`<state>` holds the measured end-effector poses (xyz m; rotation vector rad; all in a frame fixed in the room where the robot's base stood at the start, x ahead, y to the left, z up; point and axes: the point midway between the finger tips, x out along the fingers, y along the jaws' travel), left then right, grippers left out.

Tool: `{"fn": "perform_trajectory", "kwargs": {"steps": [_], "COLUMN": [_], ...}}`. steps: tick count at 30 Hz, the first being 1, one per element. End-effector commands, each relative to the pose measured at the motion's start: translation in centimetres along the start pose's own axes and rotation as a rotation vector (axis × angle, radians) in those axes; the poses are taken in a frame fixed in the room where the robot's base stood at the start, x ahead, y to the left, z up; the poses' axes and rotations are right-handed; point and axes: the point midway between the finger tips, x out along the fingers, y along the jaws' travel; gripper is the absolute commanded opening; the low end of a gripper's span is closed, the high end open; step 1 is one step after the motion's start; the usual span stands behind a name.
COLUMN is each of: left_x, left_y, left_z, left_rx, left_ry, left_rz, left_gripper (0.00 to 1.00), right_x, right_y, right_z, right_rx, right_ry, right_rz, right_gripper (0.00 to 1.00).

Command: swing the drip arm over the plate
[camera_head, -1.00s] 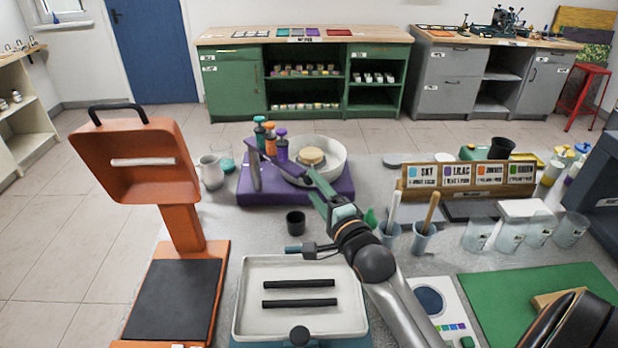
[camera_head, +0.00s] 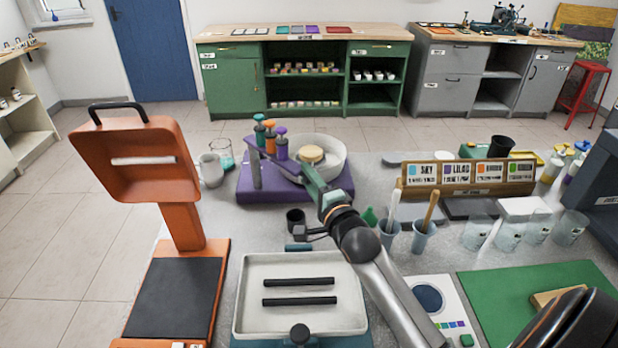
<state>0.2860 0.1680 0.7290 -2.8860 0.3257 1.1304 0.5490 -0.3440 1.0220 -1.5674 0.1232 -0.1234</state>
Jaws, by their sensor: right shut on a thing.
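The purple drip arm (camera_head: 262,157) stands on a purple base (camera_head: 262,192) and carries teal, orange and purple bottles (camera_head: 270,138). It runs from the post at the left toward the front of a round white basin (camera_head: 336,165). A round beige disc, which looks like the plate (camera_head: 311,154), sits inside the basin. The bottles are left of the disc. My right gripper (camera_head: 305,175) reaches in from the lower right and is shut on the drip arm's free end, in front of the disc. The fingers partly hide that end. My left gripper is not in view.
A white tray (camera_head: 250,322) with two black bars lies nearer. A pitcher (camera_head: 210,170) stands left. Blue cups with tools (camera_head: 423,240) and a colour-card rack (camera_head: 405,193) stand right.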

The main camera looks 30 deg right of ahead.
Motion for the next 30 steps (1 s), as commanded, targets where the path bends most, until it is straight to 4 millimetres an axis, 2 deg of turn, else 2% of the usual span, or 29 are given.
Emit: {"fn": "perform_trajectory", "kwargs": {"steps": [1,6,30], "left_x": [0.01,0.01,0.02], "left_y": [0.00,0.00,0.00], "left_z": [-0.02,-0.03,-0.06], "left_rx": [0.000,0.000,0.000], "left_ry": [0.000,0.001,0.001], "left_rz": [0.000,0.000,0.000], "left_gripper": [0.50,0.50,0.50], "right_x": [-0.01,-0.02,-0.02], "right_y": [0.02,0.04,0.08], "right_z": [0.00,0.00,0.01], "right_rx": [0.000,0.000,0.000], "right_ry": [0.000,0.000,0.000], "right_rz": [0.001,0.001,0.002], "right_gripper": [0.17,0.00,0.00]}}
